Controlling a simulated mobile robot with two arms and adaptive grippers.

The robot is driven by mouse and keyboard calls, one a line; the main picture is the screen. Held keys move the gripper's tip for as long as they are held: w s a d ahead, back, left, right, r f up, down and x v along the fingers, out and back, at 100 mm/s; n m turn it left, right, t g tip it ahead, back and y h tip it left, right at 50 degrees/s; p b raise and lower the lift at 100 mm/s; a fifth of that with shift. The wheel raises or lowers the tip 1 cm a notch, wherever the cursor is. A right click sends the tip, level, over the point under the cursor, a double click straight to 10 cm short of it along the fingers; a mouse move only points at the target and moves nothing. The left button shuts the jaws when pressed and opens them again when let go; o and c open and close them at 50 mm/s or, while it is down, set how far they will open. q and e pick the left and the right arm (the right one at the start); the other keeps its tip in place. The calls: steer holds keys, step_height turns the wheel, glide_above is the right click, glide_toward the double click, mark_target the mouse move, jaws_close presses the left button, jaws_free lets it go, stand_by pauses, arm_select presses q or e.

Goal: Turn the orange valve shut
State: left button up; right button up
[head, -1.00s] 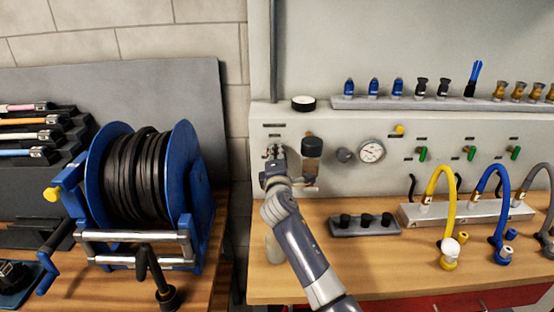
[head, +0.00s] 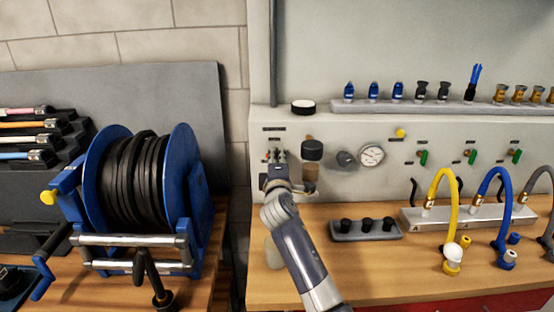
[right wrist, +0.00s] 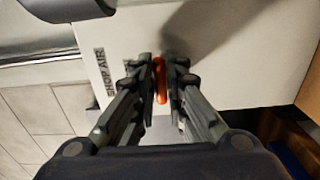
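The orange valve (right wrist: 160,82) shows in the right wrist view as a narrow orange handle on the pale panel, by a "SHOP AIR" label. My right gripper (right wrist: 157,72) has its two fingers close on either side of the handle and looks shut on it. In the head view the right gripper (head: 277,158) is at the left end of the panel, and its fingers and wrist hide the valve there. My left gripper is not in view.
A dark-capped filter (head: 312,150) stands close to the right of the gripper. A tray with black knobs (head: 366,230) lies on the bench. A blue hose reel (head: 190,200) stands left.

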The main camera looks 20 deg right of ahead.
steer(key=o, duration=0.3)
steer(key=shift+w, duration=0.1)
steer(key=shift+o, duration=0.2)
steer(key=v, duration=1.2)
